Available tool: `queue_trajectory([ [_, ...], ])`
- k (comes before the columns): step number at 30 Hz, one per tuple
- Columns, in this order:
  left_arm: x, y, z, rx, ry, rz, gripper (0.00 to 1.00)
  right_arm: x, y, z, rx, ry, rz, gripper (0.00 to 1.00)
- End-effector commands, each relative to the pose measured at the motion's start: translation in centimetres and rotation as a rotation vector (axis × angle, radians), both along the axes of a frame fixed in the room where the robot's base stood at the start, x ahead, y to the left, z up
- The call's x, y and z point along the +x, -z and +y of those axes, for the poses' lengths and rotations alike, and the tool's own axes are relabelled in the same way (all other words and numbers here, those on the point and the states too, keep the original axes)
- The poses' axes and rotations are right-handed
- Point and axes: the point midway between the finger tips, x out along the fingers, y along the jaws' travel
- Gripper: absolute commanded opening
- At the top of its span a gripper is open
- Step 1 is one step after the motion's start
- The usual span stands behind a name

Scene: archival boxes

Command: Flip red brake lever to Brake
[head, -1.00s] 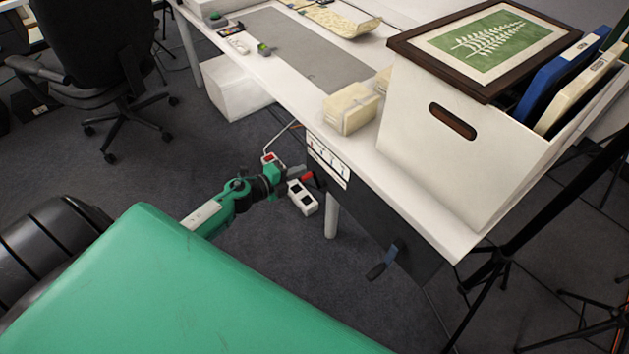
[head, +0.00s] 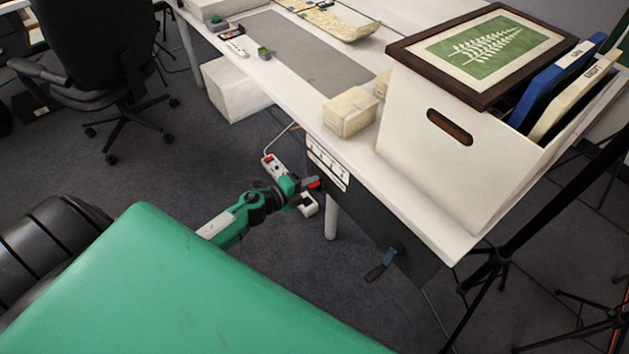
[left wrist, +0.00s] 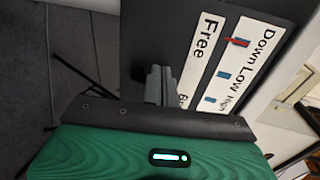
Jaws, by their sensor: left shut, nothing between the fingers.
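My right gripper is not in view.
A second plate (left wrist: 246,55) reads "Down Low High" with a red and blue markers. A power strip (head: 272,166) lies below.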

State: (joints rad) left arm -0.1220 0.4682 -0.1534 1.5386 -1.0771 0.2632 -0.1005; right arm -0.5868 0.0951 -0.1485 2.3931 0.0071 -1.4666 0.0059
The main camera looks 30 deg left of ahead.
Motion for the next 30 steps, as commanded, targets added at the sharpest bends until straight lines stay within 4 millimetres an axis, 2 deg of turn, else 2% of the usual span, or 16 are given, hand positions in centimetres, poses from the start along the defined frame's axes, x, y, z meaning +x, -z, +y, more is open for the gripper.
queue_trajectory([
  [4, -0.4, -0.1, -0.9, -0.002, -0.001, 0.002, 0.0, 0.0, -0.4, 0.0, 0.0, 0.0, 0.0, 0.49],
  [8, -0.7, 0.1, -0.5, 0.0, -0.001, 0.002, 0.0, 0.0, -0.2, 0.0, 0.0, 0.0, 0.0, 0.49],
  [24, -5.5, 0.1, 3.3, -0.001, -0.001, 0.002, 0.0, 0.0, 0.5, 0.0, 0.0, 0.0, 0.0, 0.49],
  [30, -6.1, 0.0, 3.8, 0.0, 0.0, 0.0, 0.0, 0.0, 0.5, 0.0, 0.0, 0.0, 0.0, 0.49],
])
